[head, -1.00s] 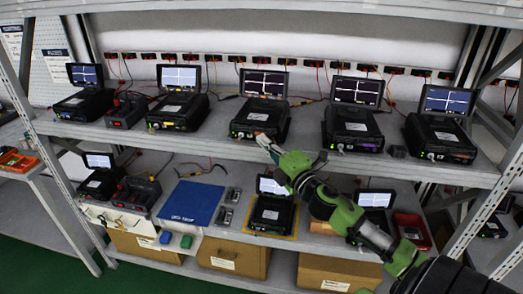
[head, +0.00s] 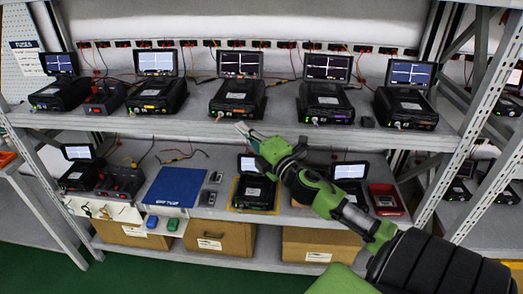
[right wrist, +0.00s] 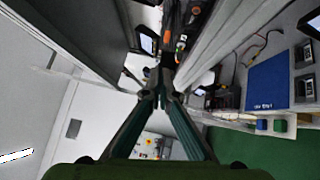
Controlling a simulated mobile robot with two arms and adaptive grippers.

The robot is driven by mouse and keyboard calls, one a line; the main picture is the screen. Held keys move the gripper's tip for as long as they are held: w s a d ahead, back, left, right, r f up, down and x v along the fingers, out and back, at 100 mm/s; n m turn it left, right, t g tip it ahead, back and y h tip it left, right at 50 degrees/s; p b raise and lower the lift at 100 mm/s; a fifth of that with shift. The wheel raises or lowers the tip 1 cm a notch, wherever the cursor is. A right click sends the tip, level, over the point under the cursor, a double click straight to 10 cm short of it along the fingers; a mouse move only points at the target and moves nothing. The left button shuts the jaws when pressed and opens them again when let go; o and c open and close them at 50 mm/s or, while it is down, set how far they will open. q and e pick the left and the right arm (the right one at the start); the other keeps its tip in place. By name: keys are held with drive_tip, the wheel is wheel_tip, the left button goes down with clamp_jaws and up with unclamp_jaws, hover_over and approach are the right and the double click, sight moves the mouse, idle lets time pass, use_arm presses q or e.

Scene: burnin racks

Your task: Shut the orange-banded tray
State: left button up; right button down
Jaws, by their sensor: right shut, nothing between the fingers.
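On the upper shelf stands a middle black test unit (head: 236,98) with its lit screen raised. Small orange marks show at its low front, but I cannot tell for sure that this is the orange-banded tray or how far any tray stands out. My right gripper (head: 243,129) is just below and in front of that unit, by the shelf's front edge. Its fingers are shut and empty. In the right wrist view the fingers (right wrist: 161,72) meet in front of dark equipment with orange parts (right wrist: 180,42). My left gripper is not in view.
More black units stand beside it, one with a yellowish band (head: 156,98) and one with a purple band (head: 326,104). The lower shelf holds a blue mat (head: 174,187), a red bin (head: 386,200) and more units. Cardboard boxes (head: 218,238) stand below. The aisle floor (head: 95,280) is clear.

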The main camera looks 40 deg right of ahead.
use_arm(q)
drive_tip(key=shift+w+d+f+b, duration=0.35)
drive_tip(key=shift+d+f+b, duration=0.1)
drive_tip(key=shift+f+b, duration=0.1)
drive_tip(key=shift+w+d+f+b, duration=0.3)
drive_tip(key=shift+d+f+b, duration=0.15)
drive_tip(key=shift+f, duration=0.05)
use_arm(e)
drive_tip(key=s+f, duration=0.1)
drive_tip(key=s, duration=0.6)
drive_tip(key=shift+s+f, duration=0.3)
drive_tip(key=shift+f, duration=0.05)
